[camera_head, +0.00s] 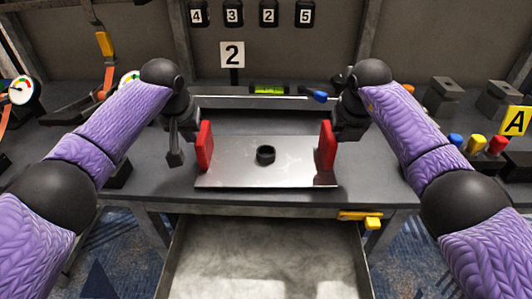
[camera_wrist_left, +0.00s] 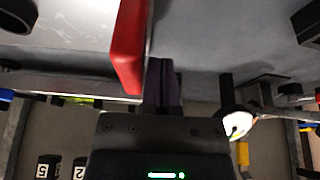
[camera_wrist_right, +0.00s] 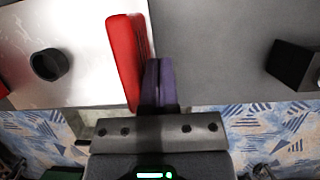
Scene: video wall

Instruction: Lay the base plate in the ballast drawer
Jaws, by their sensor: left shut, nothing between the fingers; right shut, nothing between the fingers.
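The base plate (camera_head: 230,175) is a shiny metal sheet lying flat on the grey bench near its front edge. A black ring (camera_head: 265,155) stands at its middle, and a red handle rises at each end: left (camera_head: 205,146), right (camera_head: 326,147). The ballast drawer (camera_head: 262,260) is pulled out below the bench front, with a pale, mottled bottom. My left gripper (camera_wrist_left: 161,75) is shut and empty just outside the left red handle (camera_wrist_left: 128,45). My right gripper (camera_wrist_right: 158,75) is shut and empty just outside the right red handle (camera_wrist_right: 125,60). Contact with the handles is unclear.
A yellow latch-like piece (camera_head: 360,217) sits right of the drawer at the bench front. Behind the plate are a spirit level (camera_head: 269,90) and a blue-tipped tool (camera_head: 317,95). Coloured knobs (camera_head: 477,143) and dark blocks (camera_head: 443,95) stand at right, gauges (camera_head: 21,90) at left.

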